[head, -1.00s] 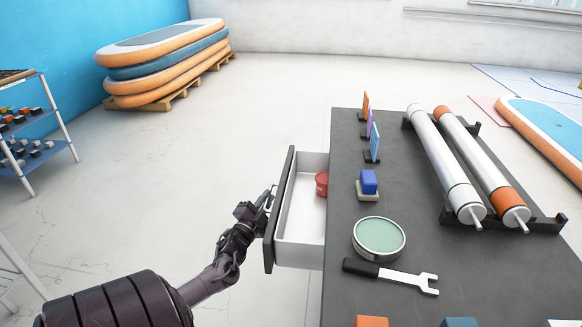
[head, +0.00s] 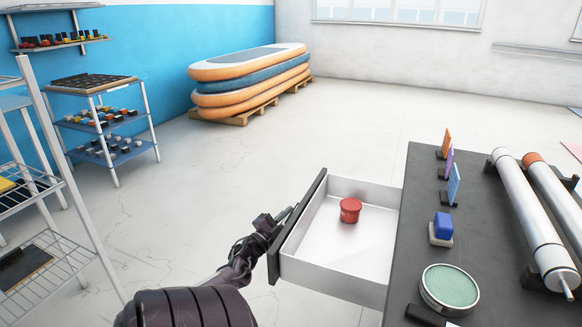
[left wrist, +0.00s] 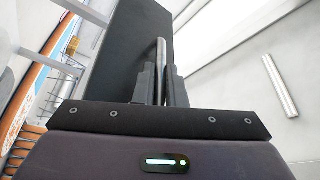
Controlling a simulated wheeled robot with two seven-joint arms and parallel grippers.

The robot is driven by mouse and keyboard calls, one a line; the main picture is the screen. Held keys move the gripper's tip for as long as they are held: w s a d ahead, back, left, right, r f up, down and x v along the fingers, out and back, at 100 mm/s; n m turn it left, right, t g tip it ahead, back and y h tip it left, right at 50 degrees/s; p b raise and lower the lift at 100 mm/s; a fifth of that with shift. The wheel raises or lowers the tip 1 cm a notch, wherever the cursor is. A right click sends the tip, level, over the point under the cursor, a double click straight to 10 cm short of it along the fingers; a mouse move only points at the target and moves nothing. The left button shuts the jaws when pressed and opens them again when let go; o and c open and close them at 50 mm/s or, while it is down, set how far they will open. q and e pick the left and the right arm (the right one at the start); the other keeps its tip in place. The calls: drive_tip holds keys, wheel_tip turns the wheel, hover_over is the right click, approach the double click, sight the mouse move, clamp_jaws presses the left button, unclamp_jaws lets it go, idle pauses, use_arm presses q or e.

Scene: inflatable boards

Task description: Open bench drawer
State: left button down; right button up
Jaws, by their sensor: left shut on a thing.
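The bench drawer (head: 330,248) stands pulled out to the left from under the dark bench top (head: 440,235). It has a dark front panel (head: 298,225) and pale inner walls. A red cup-like container (head: 350,210) sits upright inside it. My left gripper (head: 283,217) is at the outer side of the front panel. In the left wrist view my left gripper (left wrist: 160,85) is shut on the metal bar handle (left wrist: 161,55), with the dark panel behind it. The right gripper is not in view.
On the bench are a round green-topped tin (head: 449,288), a blue block on a stand (head: 441,229), upright coloured cards (head: 453,184) and long white rolls (head: 535,220). A wire rack (head: 50,250) stands at left. Stacked boards (head: 250,75) lie at the back. The floor between is clear.

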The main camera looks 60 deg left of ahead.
use_arm(q)
drive_tip(key=shift+f, duration=0.1)
drive_tip(key=c, duration=1.5)
unclamp_jaws()
